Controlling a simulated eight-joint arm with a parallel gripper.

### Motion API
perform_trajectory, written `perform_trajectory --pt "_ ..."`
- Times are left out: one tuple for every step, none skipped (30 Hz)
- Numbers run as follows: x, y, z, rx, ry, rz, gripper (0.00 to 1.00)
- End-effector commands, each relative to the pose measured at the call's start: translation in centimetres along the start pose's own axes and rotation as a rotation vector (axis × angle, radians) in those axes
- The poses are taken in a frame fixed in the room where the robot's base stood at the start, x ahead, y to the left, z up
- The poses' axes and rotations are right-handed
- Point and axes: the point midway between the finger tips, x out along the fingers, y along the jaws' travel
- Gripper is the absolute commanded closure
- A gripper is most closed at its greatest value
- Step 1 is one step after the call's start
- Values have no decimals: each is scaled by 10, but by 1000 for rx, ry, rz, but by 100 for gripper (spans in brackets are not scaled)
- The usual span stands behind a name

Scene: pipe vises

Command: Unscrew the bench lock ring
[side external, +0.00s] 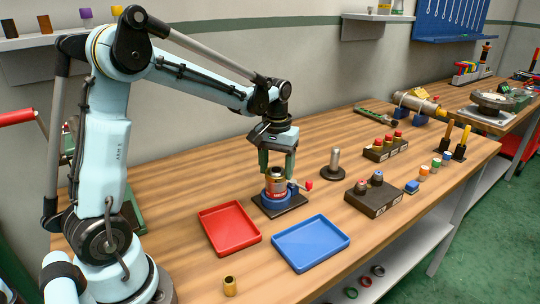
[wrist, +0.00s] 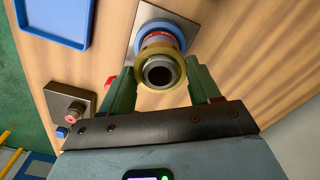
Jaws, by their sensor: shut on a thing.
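A small pipe vise (side external: 277,186) stands on a dark square plate (side external: 293,203) on the bench, with a blue collar at its base and a red band above. In the wrist view, a brass-coloured ring (wrist: 143,82) surrounds a grey pipe end (wrist: 159,75) at its top. I take this ring to be the bench lock ring. My gripper (side external: 278,168) points straight down over the vise. Its green fingers flank the ring on both sides and are shut on it; the gripper shows in the wrist view too (wrist: 161,72). The exact finger contact is partly hidden.
A red-tipped handle (side external: 308,185) sticks out beside the vise. An empty red tray (side external: 230,228) and an empty blue tray (side external: 311,243) lie in front. A dark post (side external: 334,163) and a block with two fittings (side external: 374,196) stand to the right.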

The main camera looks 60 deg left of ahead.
Motion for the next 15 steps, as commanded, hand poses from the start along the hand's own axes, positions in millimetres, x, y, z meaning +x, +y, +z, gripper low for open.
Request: perform_trajectory --pt "0 0 0 -39 0 0 75" --pt "0 0 0 -72 0 0 75" --pt "0 0 0 -122 0 0 75" --pt "0 0 0 -161 0 0 75" --pt "0 0 0 -199 0 0 75" --pt "0 0 0 -251 0 0 75" --pt "0 0 0 -289 0 0 75" --pt "0 0 0 -327 0 0 75" --pt "0 0 0 -378 0 0 75" --pt "0 0 0 -416 0 0 75" --pt "0 0 0 -453 0 0 75" --pt "0 0 0 -504 0 0 75" --pt "0 0 0 -542 0 0 75" --pt "0 0 0 -579 0 0 75" --pt "0 0 0 -631 0 0 75"
